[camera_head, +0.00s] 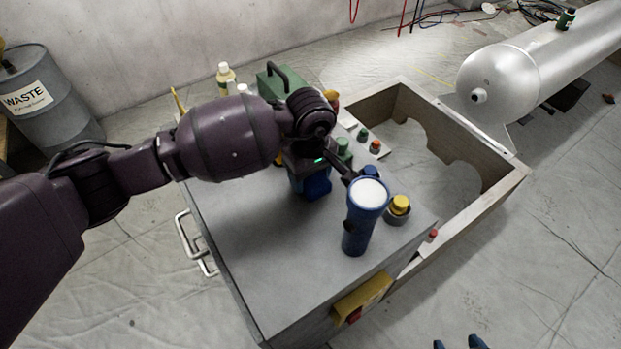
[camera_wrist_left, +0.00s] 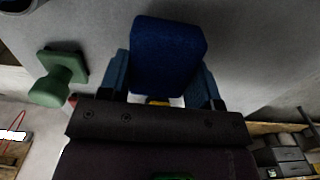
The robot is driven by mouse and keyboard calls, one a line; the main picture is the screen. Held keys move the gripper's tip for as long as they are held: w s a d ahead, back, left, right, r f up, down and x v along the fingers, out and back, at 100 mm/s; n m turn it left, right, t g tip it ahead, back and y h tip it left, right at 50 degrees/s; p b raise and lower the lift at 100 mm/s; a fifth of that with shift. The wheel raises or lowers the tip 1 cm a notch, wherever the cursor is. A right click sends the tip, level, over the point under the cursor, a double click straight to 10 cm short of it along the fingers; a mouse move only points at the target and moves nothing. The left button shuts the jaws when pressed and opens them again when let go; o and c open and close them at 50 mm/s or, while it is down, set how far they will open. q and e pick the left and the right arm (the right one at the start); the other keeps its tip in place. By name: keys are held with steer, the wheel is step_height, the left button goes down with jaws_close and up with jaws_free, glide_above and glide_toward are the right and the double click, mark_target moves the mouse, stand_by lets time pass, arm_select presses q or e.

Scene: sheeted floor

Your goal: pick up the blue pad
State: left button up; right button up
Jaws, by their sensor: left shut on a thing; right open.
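The blue pad (camera_wrist_left: 168,55) is a textured, rounded blue block between the two fingers of my left gripper (camera_wrist_left: 165,85) in the left wrist view. The fingers are shut on its sides. In the head view my left gripper (camera_head: 310,172) is over the grey cabinet top, with the blue pad (camera_head: 317,187) showing below it, partly hidden by the wrist. I cannot tell whether the pad touches the top. Only the blue fingertips of my right gripper (camera_head: 457,345) show at the bottom edge, spread apart and empty.
A blue flashlight (camera_head: 357,228) stands upright on the grey top (camera_head: 270,265). A yellow-capped item (camera_head: 399,207), green knobs (camera_head: 363,135) and a green case (camera_head: 283,80) are close by. An open wooden box (camera_head: 478,190) lies to the right.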

arm_select(q)
step_height(320, 180, up, 19)
steer(key=p, duration=0.3)
steer(key=shift+f, duration=0.15)
arm_select(e)
steer(key=r, duration=0.3)
steer(key=shift+w+a+r+t, duration=0.15)
steer(key=shift+w+t, duration=0.15)
